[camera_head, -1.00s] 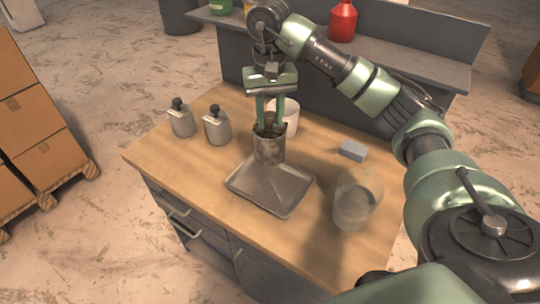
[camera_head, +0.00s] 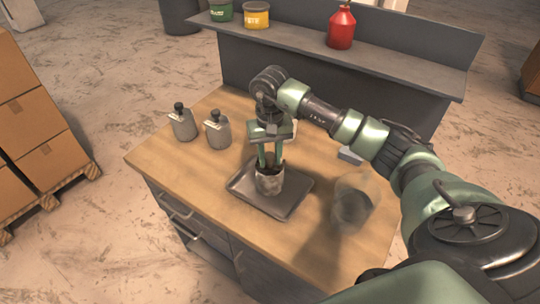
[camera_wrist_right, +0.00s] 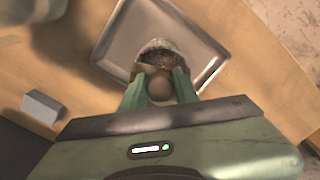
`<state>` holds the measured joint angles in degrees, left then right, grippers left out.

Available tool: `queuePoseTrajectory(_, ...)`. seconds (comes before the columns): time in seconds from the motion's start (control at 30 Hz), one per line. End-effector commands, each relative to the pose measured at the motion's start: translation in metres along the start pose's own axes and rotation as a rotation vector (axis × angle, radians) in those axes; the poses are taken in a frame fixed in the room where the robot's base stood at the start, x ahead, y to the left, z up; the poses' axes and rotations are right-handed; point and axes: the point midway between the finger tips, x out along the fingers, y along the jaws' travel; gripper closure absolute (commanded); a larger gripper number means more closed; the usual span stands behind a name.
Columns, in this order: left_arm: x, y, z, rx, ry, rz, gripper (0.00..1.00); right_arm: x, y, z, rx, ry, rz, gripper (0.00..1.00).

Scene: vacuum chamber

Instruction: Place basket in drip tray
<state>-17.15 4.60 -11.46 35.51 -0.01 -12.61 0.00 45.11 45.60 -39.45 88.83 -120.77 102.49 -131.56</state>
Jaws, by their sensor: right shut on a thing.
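The basket (camera_head: 270,182), a small grey mottled cup-shaped vessel with a dark inside, stands upright over the middle of the drip tray. My right gripper (camera_head: 270,162) points down from above and is shut on it. I cannot tell whether its bottom touches the tray. The drip tray (camera_head: 294,193) is a shallow grey metal square on the wooden bench top. In the right wrist view, the fingers (camera_wrist_right: 158,84) hold the basket (camera_wrist_right: 160,46) at its near side, inside the tray's rim (camera_wrist_right: 205,43). My left gripper is not in view.
Two grey bottles with black tops (camera_head: 183,124) (camera_head: 218,130) stand to the left. A clear jar (camera_head: 354,200) stands right of the tray. A grey block (camera_head: 350,154) lies behind, partly hidden by my arm. A shelf (camera_head: 400,62) with several containers rises behind the bench.

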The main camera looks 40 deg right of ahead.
Motion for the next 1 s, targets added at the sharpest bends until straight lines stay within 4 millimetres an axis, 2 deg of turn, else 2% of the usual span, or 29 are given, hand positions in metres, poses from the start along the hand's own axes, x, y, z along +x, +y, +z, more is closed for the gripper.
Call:
queuePoseTrajectory(0.13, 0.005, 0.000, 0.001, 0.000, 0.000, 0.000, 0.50, 0.003, 0.000, 0.000, 0.000, 0.002, 0.000, 1.00)
queuePoseTrajectory(0.17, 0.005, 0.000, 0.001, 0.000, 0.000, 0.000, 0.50, 0.004, 0.000, 0.000, 0.000, 0.000, 0.000, 0.67)
queuePoseTrajectory(0.23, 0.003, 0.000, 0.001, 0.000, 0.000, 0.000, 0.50, 0.002, 0.000, 0.000, 0.000, 0.000, 0.000, 0.48)
queuePoseTrajectory(0.67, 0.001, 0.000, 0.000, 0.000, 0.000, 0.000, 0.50, -0.003, 0.000, 0.000, 0.000, 0.001, 0.000, 0.48)
queuePoseTrajectory(0.77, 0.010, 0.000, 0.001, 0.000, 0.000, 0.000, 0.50, -0.016, 0.000, -0.002, 0.000, 0.005, -0.001, 0.48)
queuePoseTrajectory(1.0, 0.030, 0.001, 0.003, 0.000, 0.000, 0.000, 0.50, -0.070, 0.000, -0.002, 0.000, 0.007, -0.002, 0.48)
